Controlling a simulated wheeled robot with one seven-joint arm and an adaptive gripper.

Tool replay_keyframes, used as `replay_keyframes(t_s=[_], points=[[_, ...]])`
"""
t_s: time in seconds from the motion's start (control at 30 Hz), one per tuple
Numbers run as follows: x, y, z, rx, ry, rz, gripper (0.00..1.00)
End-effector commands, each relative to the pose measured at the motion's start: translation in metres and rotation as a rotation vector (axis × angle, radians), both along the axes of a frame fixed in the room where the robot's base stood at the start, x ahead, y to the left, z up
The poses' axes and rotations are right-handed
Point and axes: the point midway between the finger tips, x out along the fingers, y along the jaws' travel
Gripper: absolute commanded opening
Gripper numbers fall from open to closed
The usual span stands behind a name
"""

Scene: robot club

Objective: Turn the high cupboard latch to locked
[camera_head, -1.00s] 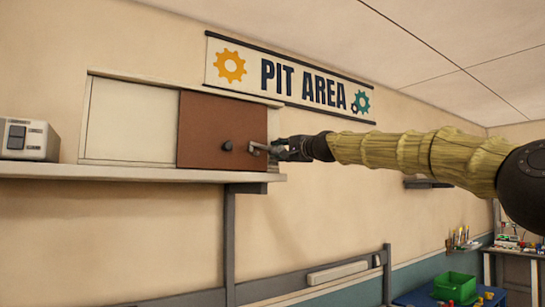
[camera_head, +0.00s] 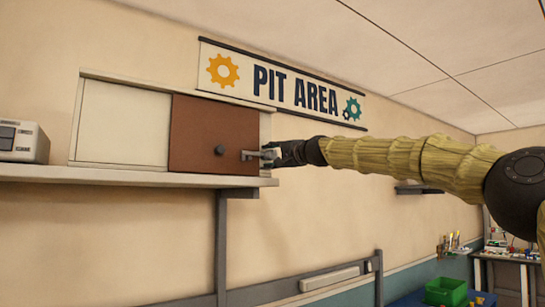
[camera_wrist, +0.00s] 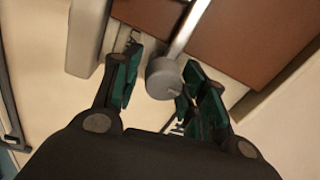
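The high cupboard's brown door (camera_head: 212,135) is closed over the right part of the cupboard. The latch (camera_head: 254,155) is a pale metal lever, lying about level across the door's right edge in the head view. My gripper (camera_head: 276,154) is at the lever's right end. In the wrist view the lever (camera_wrist: 189,27) runs down to a round grey end (camera_wrist: 162,78). This end sits between the two green-padded fingers of my gripper (camera_wrist: 163,68). The fingers are apart, with a gap at the left finger; the right finger is close to the end, contact unclear.
A dark round knob (camera_head: 220,150) is on the door, left of the lever. A shelf (camera_head: 120,175) runs under the cupboard, with a grey box-like device (camera_head: 22,141) at far left. The PIT AREA sign (camera_head: 285,85) hangs above. A green bin (camera_head: 446,291) is low at right.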

Motion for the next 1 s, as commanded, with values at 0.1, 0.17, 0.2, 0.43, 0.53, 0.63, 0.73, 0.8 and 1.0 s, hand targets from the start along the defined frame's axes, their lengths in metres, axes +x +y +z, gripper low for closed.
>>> replay_keyframes(t_s=[0.1, 0.17, 0.2, 0.43, 0.53, 0.63, 0.73, 0.8, 1.0], points=[[0.000, 0.000, 0.001, 0.001, 0.000, 0.000, 0.54], [0.000, 0.001, 0.001, 0.001, 0.000, 0.000, 0.54], [0.000, 0.001, 0.001, 0.001, 0.000, 0.000, 0.54], [-0.003, -0.002, 0.001, 0.003, -0.001, 0.000, 0.54], [-0.010, -0.006, 0.001, 0.003, -0.001, 0.000, 0.54], [-0.021, -0.013, 0.001, 0.004, -0.001, 0.000, 0.54], [-0.035, -0.021, 0.000, 0.003, -0.002, 0.001, 0.54], [-0.044, -0.026, -0.002, 0.003, -0.001, 0.000, 0.54], [-0.073, -0.044, -0.004, 0.003, -0.002, 0.000, 0.54]])
